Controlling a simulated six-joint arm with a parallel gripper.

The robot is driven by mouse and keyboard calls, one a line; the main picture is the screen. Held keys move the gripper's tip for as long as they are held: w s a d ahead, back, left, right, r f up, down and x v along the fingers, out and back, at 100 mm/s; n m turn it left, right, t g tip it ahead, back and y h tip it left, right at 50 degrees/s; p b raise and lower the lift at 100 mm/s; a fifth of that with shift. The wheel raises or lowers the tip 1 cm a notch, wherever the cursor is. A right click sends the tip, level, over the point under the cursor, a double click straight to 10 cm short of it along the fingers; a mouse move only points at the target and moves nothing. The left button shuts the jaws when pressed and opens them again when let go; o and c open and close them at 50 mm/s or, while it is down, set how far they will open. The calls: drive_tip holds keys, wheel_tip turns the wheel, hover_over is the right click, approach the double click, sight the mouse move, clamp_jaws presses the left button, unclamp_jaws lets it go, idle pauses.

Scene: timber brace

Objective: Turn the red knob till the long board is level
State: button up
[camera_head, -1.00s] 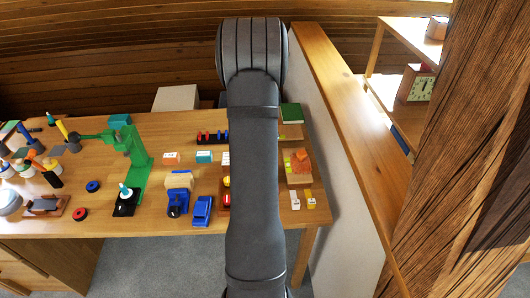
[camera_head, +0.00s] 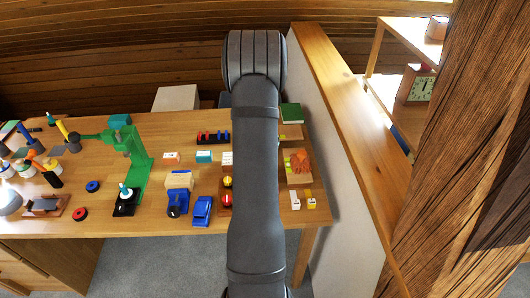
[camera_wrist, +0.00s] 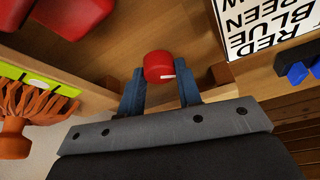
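The red knob (camera_wrist: 159,66) with a white mark shows in the wrist view, just above a wooden part. My gripper (camera_wrist: 162,80) has its two dark blue-grey fingers apart, one on each side of the knob's lower part. A narrow gap seems to show between the fingers and the knob, and I cannot tell if either touches. In the head view my arm covers this spot and my gripper is hidden. I cannot pick out the long board for certain or judge its tilt.
In the wrist view, red blocks (camera_wrist: 70,12) lie upper left, an orange fringed piece (camera_wrist: 25,105) lies left, and a white word card (camera_wrist: 265,25) and blue pieces (camera_wrist: 297,68) lie right. In the head view, a green stand (camera_head: 138,155) and blue objects (camera_head: 202,210) stand on the table left of my arm.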

drive_tip(key=shift+n, duration=0.3)
drive_tip(key=shift+d+n+y, duration=0.15)
drive_tip(key=shift+n+y, duration=0.85)
drive_tip(key=shift+n, duration=1.2)
drive_tip(key=o, duration=1)
drive_tip(key=shift+c, duration=0.2)
drive_tip(key=v, duration=1.7)
drive_tip(key=shift+s+r, duration=0.1)
